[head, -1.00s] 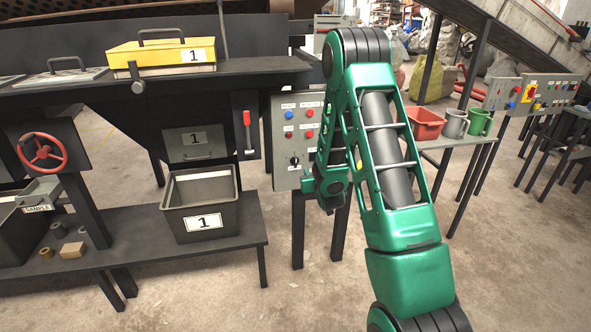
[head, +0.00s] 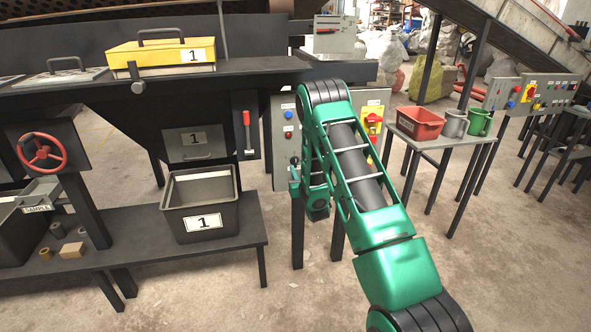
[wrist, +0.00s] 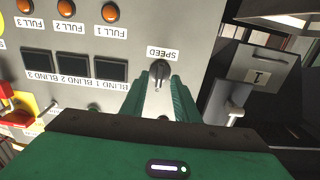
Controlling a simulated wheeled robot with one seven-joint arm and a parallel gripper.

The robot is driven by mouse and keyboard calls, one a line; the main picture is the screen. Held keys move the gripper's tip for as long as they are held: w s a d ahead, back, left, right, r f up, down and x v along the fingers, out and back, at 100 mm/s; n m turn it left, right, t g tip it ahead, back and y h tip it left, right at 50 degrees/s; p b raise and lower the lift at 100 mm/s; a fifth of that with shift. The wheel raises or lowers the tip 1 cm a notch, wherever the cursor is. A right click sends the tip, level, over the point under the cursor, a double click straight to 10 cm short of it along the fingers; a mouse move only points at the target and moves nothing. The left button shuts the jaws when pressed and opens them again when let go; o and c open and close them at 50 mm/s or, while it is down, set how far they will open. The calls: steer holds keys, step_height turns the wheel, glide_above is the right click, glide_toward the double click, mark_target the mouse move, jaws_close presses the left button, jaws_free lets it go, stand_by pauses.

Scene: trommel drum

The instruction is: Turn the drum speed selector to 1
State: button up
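The drum speed selector is a small black knob (wrist: 160,70) under an upside-down SPEED label on a grey control panel (wrist: 205,20) in the wrist view. The position marks around it are too small to read, so I cannot tell its setting. My gripper (wrist: 161,88) is open. Its two green fingers reach toward the panel, one on each side of the knob; I cannot tell whether they touch it. In the head view the panel (head: 281,145) is partly hidden behind my green arm, and the knob (head: 294,161) shows at the arm's left edge.
Orange lamps (wrist: 109,13), dark blind displays (wrist: 110,68) and a small toggle switch (wrist: 47,107) share the panel. A red and yellow switch (head: 373,122) is at the panel's right. A bin marked 1 (head: 172,222) stands left; a red tub (head: 420,123) is on a right table.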

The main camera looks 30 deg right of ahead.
mark_target(295, 164)
steer(key=shift+x, duration=1.55)
jaws_close()
steer(key=shift+n, duration=0.3)
steer(key=n, duration=1.1)
steer(key=shift+a, duration=0.1)
steer(key=shift+n, duration=0.3)
